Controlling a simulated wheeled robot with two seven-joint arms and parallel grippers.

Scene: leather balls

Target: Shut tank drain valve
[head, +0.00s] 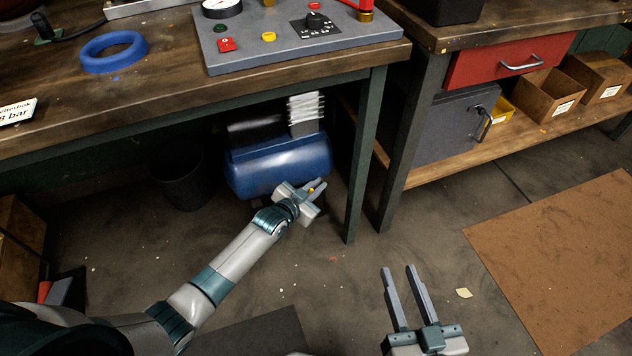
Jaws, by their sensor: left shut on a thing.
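The blue air tank (285,163) lies on its side under the workbench. My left gripper (316,186) is at the tank's lower right end, shut on a small yellow part, which looks like the drain valve (311,190). The fingers and gripper body hide most of the valve, so its handle angle cannot be told. My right gripper (399,268) is open and empty above the floor at the bottom, with its fingers apart.
The workbench (160,105) overhangs the tank, and its front leg (361,160) stands just right of my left gripper. A dark bin (178,178) is left of the tank. A brown mat (560,255) lies on the floor at right. A control panel (290,45) sits on the bench.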

